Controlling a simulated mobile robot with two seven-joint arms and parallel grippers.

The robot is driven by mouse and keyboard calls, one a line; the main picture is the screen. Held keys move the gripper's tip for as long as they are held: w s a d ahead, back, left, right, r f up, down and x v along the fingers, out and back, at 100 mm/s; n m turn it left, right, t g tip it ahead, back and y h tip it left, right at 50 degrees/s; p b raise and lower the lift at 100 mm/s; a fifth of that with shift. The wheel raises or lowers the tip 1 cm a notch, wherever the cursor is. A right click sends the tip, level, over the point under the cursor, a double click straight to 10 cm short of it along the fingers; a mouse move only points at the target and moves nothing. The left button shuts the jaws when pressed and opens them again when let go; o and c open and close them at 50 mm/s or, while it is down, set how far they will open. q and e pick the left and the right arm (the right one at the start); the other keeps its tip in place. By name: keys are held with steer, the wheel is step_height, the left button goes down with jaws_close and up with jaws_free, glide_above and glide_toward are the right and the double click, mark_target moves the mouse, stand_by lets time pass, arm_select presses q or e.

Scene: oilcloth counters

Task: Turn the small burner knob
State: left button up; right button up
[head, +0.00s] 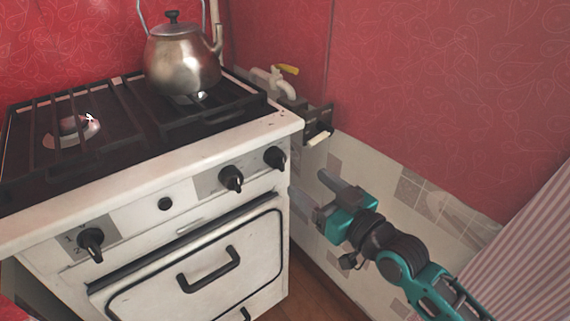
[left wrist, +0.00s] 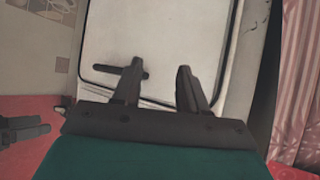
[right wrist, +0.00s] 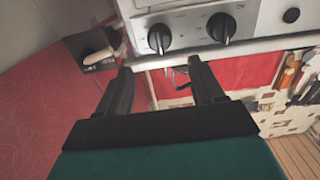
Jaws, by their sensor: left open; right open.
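The white stove front carries black knobs: one at the left (head: 91,243) and two at the right, the inner one (head: 231,178) and the outer one (head: 275,157). I cannot tell which is for the small burner. My right gripper (head: 311,187) is open and empty, to the right of the stove's front corner and apart from the knobs. In the right wrist view its open fingers (right wrist: 160,68) point toward the outer knob (right wrist: 159,38) and inner knob (right wrist: 221,27). My left gripper (left wrist: 160,68) is open and empty before the oven door; the head view does not show it.
A metal kettle (head: 182,60) stands on the back right of the grate. A burner (head: 72,130) shows at the left. The oven door has a black handle (head: 208,269). A yellow-handled tap (head: 287,70) and the red wall (head: 440,80) lie right of the stove.

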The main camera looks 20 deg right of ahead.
mark_target(284, 163)
steer(key=b+x, duration=0.1)
steer(key=x, duration=0.7)
steer(key=shift+w+b, duration=0.1)
steer(key=shift+b, duration=0.2)
arm_select(q)
steer(key=shift+w+d+f, duration=0.25)
steer(key=shift+d, duration=0.2)
arm_select(e)
steer(key=shift+w+a, duration=0.2)
steer(key=shift+w, duration=0.25)
steer(key=shift+c, duration=0.3)
steer(key=c, duration=1)
steer(key=shift+o, duration=0.2)
arm_select(q)
steer(key=shift+r, duration=0.2)
